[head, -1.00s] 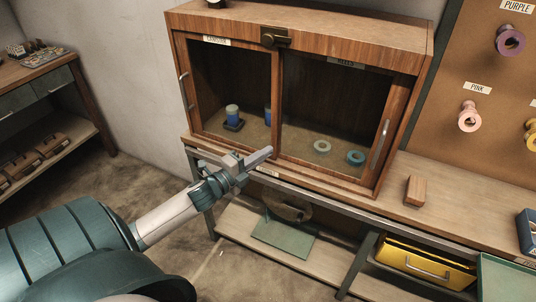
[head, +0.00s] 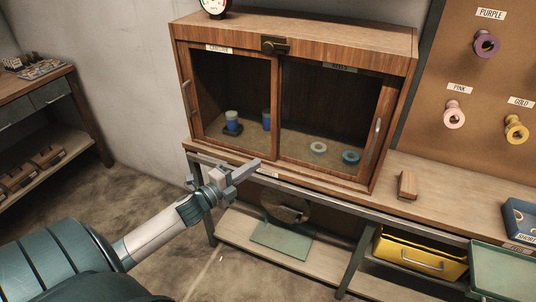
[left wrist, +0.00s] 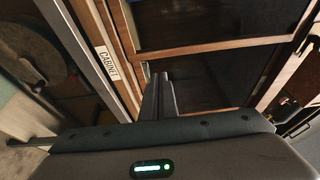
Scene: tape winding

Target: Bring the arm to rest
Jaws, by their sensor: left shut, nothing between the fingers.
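My left arm comes in from the lower left of the head view. Its gripper (head: 240,172) is shut and empty, in front of the lower edge of the wooden cabinet (head: 300,40). In the left wrist view the closed fingers (left wrist: 159,95) point toward the cabinet's front, beside a label reading CABINET (left wrist: 107,62). Whether the fingers touch the cabinet cannot be told. My right gripper is not in view.
Inside the cabinet are blue spools (head: 232,117) on the left and two rings (head: 350,158) on the right. A wooden block (head: 407,185) lies on the bench. A yellow drawer (head: 420,256) and a green tray (head: 500,268) are at lower right. Open floor lies left of the bench.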

